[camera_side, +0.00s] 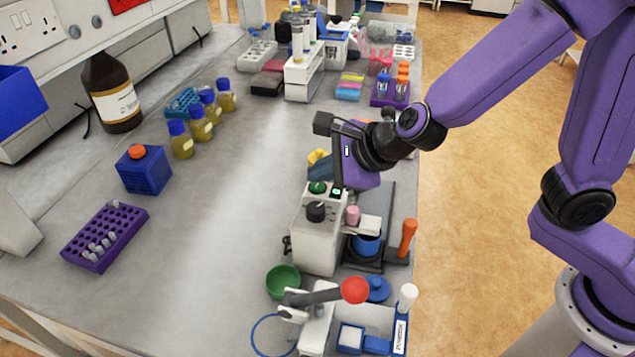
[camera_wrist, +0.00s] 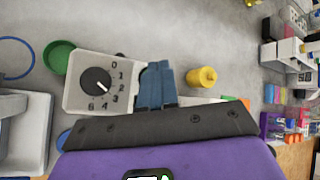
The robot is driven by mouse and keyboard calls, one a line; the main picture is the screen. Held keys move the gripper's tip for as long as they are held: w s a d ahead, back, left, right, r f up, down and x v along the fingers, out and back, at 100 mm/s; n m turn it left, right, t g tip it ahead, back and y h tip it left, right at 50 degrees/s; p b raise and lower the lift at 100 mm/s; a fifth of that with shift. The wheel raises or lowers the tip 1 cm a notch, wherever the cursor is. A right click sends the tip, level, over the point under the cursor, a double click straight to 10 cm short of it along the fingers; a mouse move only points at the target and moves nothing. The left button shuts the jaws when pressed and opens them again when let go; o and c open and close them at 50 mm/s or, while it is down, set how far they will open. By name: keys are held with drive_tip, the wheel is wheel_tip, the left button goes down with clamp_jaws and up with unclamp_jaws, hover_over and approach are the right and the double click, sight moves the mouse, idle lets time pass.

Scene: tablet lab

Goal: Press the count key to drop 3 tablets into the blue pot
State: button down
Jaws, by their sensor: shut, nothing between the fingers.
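The white tablet counter (camera_side: 314,240) stands near the bench's right edge; its top also shows in the wrist view (camera_wrist: 75,97). Its green key (camera_side: 317,187) is at the far end of the top; I cannot make it out in the wrist view, where my fingers cover that part. The black dial (camera_wrist: 96,82) points at about 3. The blue pot (camera_side: 367,246) stands to the counter's right, under its white spout (camera_side: 370,224); its inside is hidden. My gripper (camera_side: 337,184) is shut and empty, pointing down close to the key; contact cannot be told. It also shows in the wrist view (camera_wrist: 156,66).
A green bowl (camera_side: 283,281), a red-knobbed lever device (camera_side: 318,325) and an orange-handled tool (camera_side: 408,236) are near the counter. The bench to the left is clear up to the purple rack (camera_side: 104,236).

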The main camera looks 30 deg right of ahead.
sight(322, 187)
drive_tip(key=shift+f, duration=0.35)
idle(0.4)
idle(0.3)
drive_tip(key=shift+r, duration=3.3)
